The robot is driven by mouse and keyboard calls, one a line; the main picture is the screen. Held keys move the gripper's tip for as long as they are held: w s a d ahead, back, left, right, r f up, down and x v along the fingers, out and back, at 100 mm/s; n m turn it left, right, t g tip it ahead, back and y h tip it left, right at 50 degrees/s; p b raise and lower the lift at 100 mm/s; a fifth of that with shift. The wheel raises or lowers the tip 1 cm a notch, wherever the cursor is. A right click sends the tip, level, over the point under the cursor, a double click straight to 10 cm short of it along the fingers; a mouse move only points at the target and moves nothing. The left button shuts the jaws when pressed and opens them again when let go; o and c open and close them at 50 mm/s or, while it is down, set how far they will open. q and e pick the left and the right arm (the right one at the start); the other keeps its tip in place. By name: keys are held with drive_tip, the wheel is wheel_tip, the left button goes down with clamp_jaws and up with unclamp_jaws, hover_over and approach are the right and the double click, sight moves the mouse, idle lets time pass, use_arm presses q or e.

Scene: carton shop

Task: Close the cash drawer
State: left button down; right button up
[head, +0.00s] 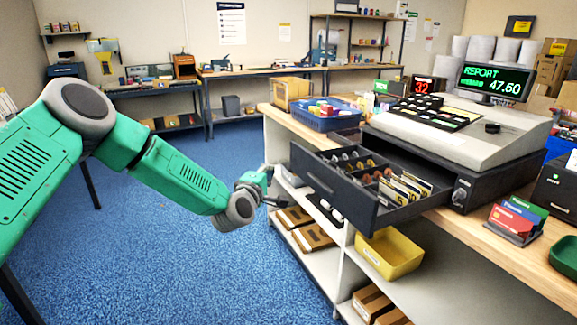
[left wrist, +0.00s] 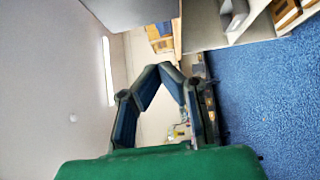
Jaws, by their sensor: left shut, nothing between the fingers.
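The cash drawer (head: 330,190) is pulled out of the black base under the cash register (head: 455,125). Coins and upright banknotes show in its compartments. Its dark front panel faces left, out over the counter edge. My left gripper (head: 274,188) is shut and empty, just left of the drawer front at about its height. Whether it touches the panel is not clear. In the left wrist view the fingers (left wrist: 168,74) meet at their tips, with a dark grey surface beyond them at the top. My right gripper is not in view.
A blue tray (head: 325,119) of small items stands on the counter behind the drawer. A card stand (head: 515,220) is at the right. A yellow bin (head: 390,254) and cardboard boxes sit on shelves below. Blue carpet left of the counter is clear.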

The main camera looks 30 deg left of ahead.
use_arm(q)
drive_tip(key=w+d, duration=0.2)
drive_tip(key=w, duration=0.4)
drive_tip(key=shift+w, duration=0.4)
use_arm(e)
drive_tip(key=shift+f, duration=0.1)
